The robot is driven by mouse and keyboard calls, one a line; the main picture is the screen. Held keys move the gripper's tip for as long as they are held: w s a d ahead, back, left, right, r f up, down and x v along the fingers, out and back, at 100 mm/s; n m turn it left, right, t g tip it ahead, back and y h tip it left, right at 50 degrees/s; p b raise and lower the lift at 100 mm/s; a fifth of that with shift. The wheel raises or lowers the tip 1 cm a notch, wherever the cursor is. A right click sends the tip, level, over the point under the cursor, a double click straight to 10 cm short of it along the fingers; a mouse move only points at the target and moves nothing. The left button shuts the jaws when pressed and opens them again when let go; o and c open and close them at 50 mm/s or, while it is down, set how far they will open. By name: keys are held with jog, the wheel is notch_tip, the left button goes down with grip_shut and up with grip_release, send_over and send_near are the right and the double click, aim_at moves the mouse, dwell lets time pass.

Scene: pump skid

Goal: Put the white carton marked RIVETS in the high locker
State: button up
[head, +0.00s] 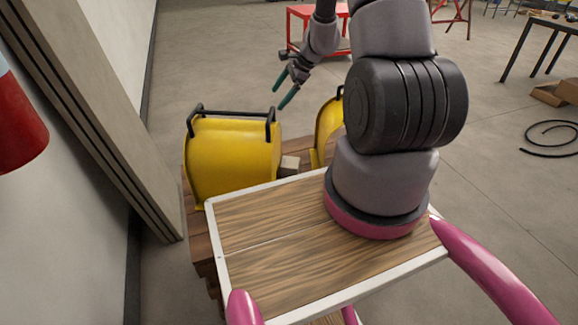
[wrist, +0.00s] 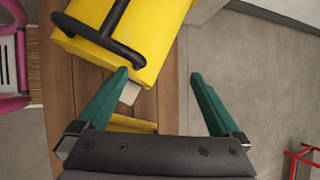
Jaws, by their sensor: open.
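My gripper (head: 282,95) is open and empty, its green fingers pointing down above the pallet area. In the wrist view my gripper (wrist: 160,74) has its two fingers wide apart with nothing between them. A small pale block (head: 290,164) sits between two yellow units; it also shows in the wrist view (wrist: 130,93), beside the left fingertip and partly hidden. No lettering is readable on it, so I cannot tell whether it is the RIVETS carton. I cannot make out the high locker in either view.
A yellow unit with black handles (head: 233,160) stands on a wooden pallet (head: 203,240); another yellow unit (head: 328,122) is partly behind my arm. A grey upright (head: 95,110) and red cylinder (head: 20,125) are left. A red cart (head: 297,22) stands behind. Right floor holds a hose (head: 553,150).

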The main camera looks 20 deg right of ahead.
jog(key=d+f+m, duration=0.3)
jog(key=f, duration=0.7)
jog(key=m+g+h, duration=0.1)
jog(key=m+h, duration=0.1)
jog(key=m, duration=0.1)
send_near(292, 162)
jog(key=f, duration=0.1)
jog(key=x, duration=1.1)
jog(key=shift+w+a+f, duration=0.1)
jog(key=shift+a+f, duration=0.1)
jog(key=shift+f, duration=0.05)
jog(key=c, duration=1.4)
jog(key=shift+c, duration=0.2)
